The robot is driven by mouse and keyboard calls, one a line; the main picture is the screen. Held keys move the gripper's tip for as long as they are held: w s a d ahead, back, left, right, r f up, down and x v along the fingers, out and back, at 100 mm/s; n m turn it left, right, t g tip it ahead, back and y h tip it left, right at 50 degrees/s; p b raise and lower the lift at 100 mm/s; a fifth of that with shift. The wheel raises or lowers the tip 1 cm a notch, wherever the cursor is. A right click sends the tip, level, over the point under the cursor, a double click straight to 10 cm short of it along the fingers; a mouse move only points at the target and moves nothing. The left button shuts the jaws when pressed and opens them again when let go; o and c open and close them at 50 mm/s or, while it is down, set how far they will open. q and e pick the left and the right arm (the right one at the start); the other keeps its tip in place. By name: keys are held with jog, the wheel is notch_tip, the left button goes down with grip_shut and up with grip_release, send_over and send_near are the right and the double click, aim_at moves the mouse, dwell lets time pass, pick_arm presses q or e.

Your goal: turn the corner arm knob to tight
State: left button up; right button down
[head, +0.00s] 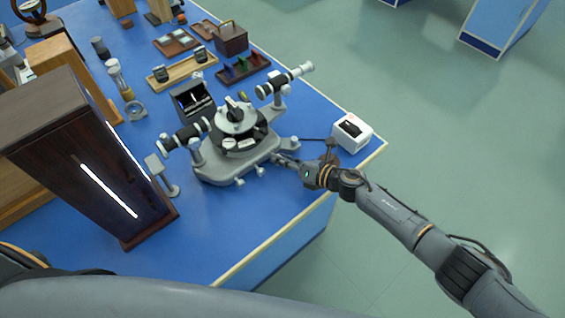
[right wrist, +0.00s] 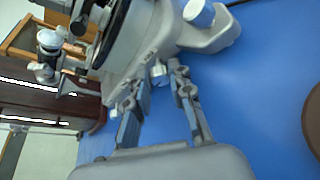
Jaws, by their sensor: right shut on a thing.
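The spectrometer (head: 235,150), a grey instrument with a round table and two telescope tubes, stands on the blue bench. My right gripper (head: 280,158) reaches its right-hand front corner from the right. In the right wrist view, my right gripper (right wrist: 160,84) has its two fingers on either side of a small silvery knob (right wrist: 159,73) on the base's edge and is shut on it. The fingertips partly hide the knob. I cannot tell from any mark how tight it is. My left gripper is not in view.
A dark wooden housing with a bright slit (head: 85,150) stands left of the spectrometer. A small white box (head: 351,133) is close behind my right gripper, near the bench (head: 245,220) edge. Wooden trays (head: 182,74) and boxes fill the back. The front bench surface is clear.

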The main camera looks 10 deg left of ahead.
jog(key=shift+f+m+y+b, duration=0.15)
jog(key=shift+m+y+b, duration=0.15)
jog(key=shift+m+b, duration=0.3)
jog(key=c, duration=1.2)
grip_release()
jog(key=shift+o, duration=0.2)
jog(key=shift+d, duration=0.15)
jog(key=v, duration=1.2)
jog(key=shift+w, duration=0.15)
